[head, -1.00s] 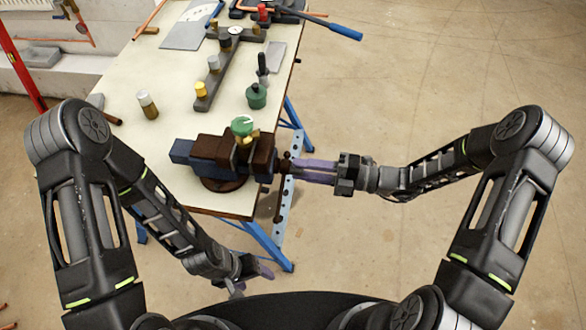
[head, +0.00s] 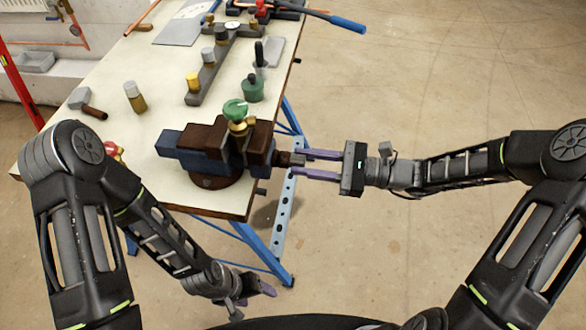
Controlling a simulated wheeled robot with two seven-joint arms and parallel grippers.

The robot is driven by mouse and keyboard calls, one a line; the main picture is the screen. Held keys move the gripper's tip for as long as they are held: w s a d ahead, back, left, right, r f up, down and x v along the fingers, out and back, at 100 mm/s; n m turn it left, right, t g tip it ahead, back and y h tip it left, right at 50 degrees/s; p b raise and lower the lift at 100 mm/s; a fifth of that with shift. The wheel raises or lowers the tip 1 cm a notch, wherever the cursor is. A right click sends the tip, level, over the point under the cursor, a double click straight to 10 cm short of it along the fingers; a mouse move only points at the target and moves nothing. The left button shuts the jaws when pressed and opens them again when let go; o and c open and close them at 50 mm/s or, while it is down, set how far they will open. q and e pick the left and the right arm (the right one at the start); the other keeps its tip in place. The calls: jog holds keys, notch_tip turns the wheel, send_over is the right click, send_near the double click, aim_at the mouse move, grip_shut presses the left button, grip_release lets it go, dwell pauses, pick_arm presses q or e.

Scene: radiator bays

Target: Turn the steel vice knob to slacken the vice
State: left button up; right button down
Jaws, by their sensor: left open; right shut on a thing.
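The brown and blue vice (head: 190,150) sits on the near end of the workbench. A brass valve with a green cap (head: 236,111) stands upright in its jaws. The steel vice knob (head: 290,159) sticks out from the vice's right side, small and partly covered by fingers. My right gripper (head: 301,164) reaches in from the right and is shut on the knob, one purple finger above it and one below. My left gripper (head: 266,284) is open and empty, low in front of the bench, well below the vice.
The floor to the right is clear.

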pick_arm(q)
notch_tip(320, 180, down, 3)
jog(key=shift+f+b, duration=0.1)
jog(key=shift+b, duration=1)
pick_arm(e)
jog(key=n, duration=0.4)
jog(key=c, duration=1.5)
grip_release()
jog(key=shift+c, duration=0.2)
jog(key=shift+o, duration=1.3)
jog(key=shift+a, duration=0.2)
jog(key=shift+d, duration=0.1)
